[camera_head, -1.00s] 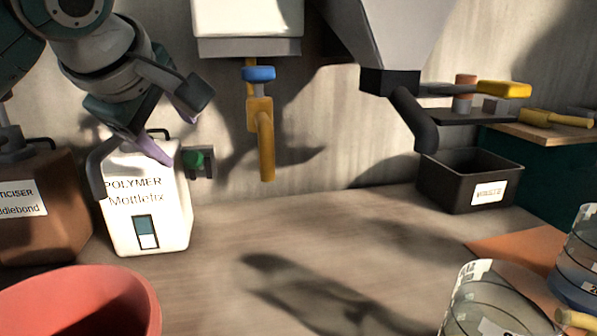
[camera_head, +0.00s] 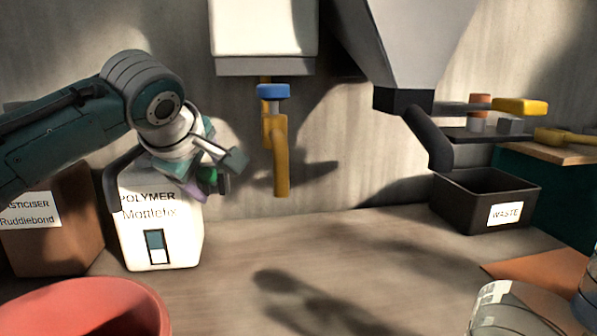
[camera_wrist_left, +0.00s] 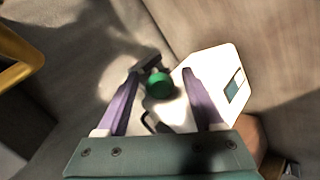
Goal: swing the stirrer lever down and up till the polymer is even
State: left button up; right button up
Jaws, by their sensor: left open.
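The white polymer container (camera_head: 160,228) stands against the wall on the left, with a small level window in its front. Beside its top right is a green knob (camera_head: 208,174) on a dark grey bracket (camera_head: 225,184), which I take to be the stirrer lever. My left gripper (camera_head: 212,186) is at this knob and partly hides it. In the left wrist view the purple fingers (camera_wrist_left: 160,76) are open on either side of the green knob (camera_wrist_left: 160,86), with gaps between. Whether the knob lies fully between the fingertips is hard to tell. The right gripper is not in view.
The brown plasticiser container (camera_head: 60,225) stands left of the polymer. A red bowl (camera_head: 85,305) is in front. A yellow tap with a blue top (camera_head: 273,91) hangs to the right of my gripper. A black waste bin (camera_head: 460,208) stands further right. The middle of the bench is clear.

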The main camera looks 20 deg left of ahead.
pick_arm(q)
grip_shut()
dwell(0.4)
dwell(0.9)
